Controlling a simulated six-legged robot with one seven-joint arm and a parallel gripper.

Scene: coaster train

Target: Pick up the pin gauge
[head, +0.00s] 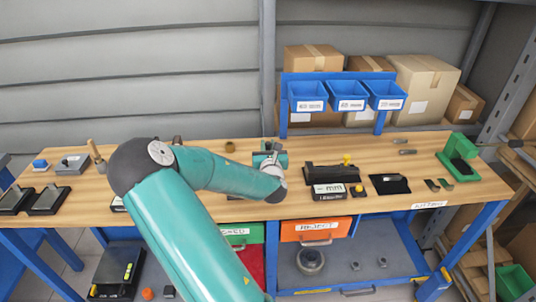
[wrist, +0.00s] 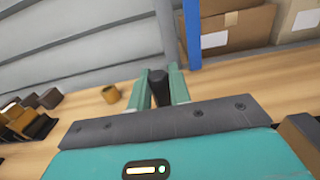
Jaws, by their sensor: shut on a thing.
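My gripper (head: 268,156) is over the middle of the workbench in the head view, and its hand partly hides its fingers there. In the wrist view the two green fingers of my gripper (wrist: 160,87) are shut on a dark, rounded thing, the pin gauge (wrist: 159,88). It stands between the fingertips with its upper end showing. Its lower part is hidden by the hand, and I cannot tell how far it is above the bench. I cannot make the gauge out clearly in the head view.
A brass-coloured cup (head: 230,147) stands behind my arm on the workbench (head: 330,148). A black fixture (head: 330,174) with a yellow knob is to the right. Blue bins (head: 347,96) hang on a rack behind. A green device (head: 459,156) stands at the far right.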

